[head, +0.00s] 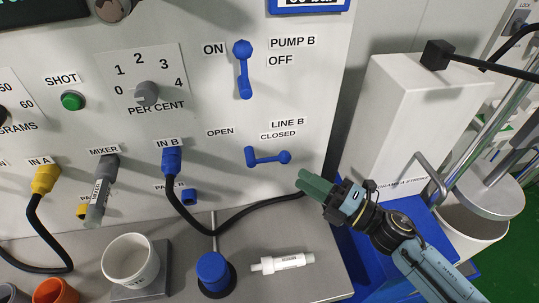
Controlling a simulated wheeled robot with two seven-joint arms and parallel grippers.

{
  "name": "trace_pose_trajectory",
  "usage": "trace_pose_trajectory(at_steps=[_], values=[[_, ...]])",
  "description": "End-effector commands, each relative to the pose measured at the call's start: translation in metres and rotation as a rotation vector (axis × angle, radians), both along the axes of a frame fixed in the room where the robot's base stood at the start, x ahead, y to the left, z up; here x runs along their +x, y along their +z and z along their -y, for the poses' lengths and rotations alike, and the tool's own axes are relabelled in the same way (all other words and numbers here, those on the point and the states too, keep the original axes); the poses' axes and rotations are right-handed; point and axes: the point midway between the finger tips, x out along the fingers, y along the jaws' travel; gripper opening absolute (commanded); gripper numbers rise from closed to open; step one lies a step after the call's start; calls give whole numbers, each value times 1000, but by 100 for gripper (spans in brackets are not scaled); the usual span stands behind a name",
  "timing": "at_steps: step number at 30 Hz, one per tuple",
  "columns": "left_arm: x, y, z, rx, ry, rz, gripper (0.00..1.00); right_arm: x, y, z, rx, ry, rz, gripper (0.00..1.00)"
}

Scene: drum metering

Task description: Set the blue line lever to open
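The blue line lever (268,157) is on the grey panel under the LINE B label. Its arm lies level, with the round knob at the right, below the word CLOSED. The word OPEN is up and to the left of it. My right gripper (301,180) is just below and right of the knob in the picture, apart from the lever. Its green fingers lie together with no gap visible, and nothing shows between them. My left gripper is not in view.
The blue pump lever (243,70) is above, knob up. A blue plug (171,160) with a black cable sits left. A white box (407,115) stands right.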

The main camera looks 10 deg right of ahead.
Motion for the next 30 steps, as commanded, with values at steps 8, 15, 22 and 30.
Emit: trace_pose_trajectory(at_steps=[8,15,22,30], values=[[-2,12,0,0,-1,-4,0,43,11,-43,6,-2,0,32],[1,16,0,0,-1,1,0,66,14,-66,4,-2,-2,32],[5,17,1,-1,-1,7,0,71,14,-71,3,-3,-2,32],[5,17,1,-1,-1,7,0,71,14,-71,3,-2,-3,20]])
